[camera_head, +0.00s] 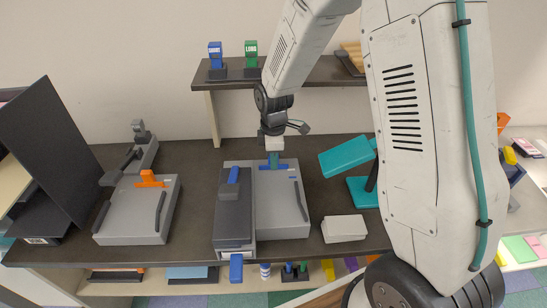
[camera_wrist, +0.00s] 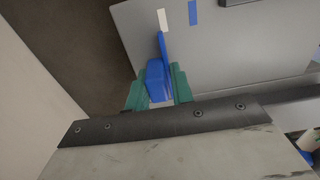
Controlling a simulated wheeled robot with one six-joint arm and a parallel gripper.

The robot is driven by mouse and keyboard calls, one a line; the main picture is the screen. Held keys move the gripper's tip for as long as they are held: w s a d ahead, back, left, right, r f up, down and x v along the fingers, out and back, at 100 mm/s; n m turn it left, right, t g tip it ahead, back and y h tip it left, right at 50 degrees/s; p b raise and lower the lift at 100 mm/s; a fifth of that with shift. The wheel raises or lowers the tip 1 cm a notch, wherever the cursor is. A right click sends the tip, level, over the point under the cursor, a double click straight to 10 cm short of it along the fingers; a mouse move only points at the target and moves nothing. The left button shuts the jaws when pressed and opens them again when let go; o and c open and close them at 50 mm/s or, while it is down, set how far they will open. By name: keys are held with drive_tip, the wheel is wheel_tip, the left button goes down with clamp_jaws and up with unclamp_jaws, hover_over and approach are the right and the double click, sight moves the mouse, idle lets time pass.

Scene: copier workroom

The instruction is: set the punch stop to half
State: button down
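The punch (camera_head: 233,212) is dark with blue parts and stands beside a grey flat bed (camera_head: 278,210) at the middle of the counter. The blue stop (camera_wrist: 156,80) sits at the bed's back edge, and its thin pointer lines up with a white mark (camera_wrist: 163,19). A blue mark (camera_wrist: 193,12) lies to the right of the pointer in the wrist view. My gripper (camera_head: 273,161) reaches down at that edge. In the wrist view its green fingers (camera_wrist: 159,90) lie against both sides of the stop and look shut on it.
A second grey bed with an orange stop (camera_head: 150,178) stands to the left. A white block (camera_head: 344,229) and a teal device (camera_head: 347,157) are to the right. Blue (camera_head: 215,55) and green (camera_head: 251,54) upright pieces stand on the shelf (camera_head: 310,72) above.

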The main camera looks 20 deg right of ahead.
sight(274, 174)
drive_tip(key=s, duration=0.1)
drive_tip(key=s+a, duration=0.1)
drive_tip(key=s, duration=0.1)
drive_tip(key=c, duration=1.3)
unclamp_jaws()
wheel_tip(274, 174, up, 8)
drive_tip(key=shift+f, duration=0.1)
